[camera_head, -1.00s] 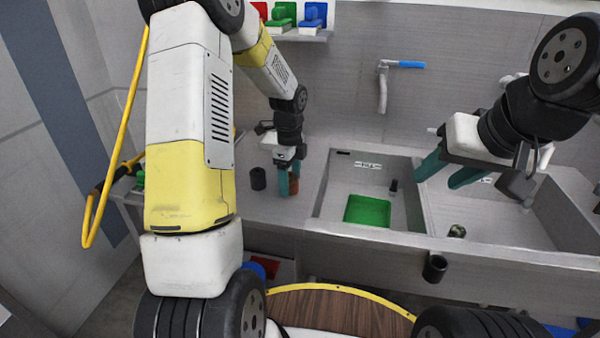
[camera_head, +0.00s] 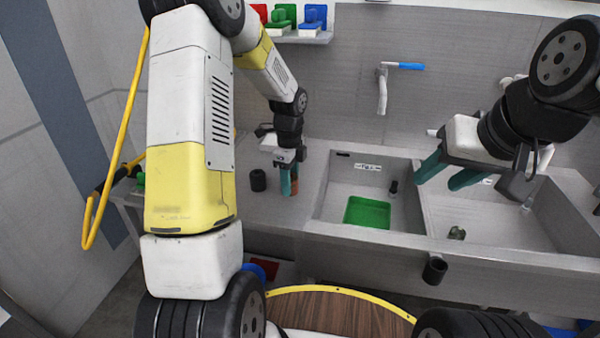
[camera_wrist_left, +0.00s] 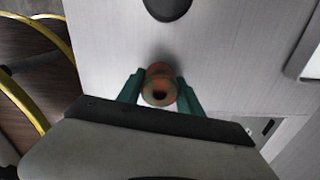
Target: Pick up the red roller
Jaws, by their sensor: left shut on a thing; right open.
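The red roller (camera_head: 294,187) is an orange-red cylinder on the counter left of the sinks. My right gripper (camera_head: 448,176) is open and empty above the sinks.
A dark cylinder (camera_head: 258,180) stands on the counter just left of my left gripper. The left basin holds a green tray (camera_head: 367,212). A tap with a blue handle (camera_head: 405,65) is on the back wall. A dark cup (camera_head: 434,270) hangs at the sink's front.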

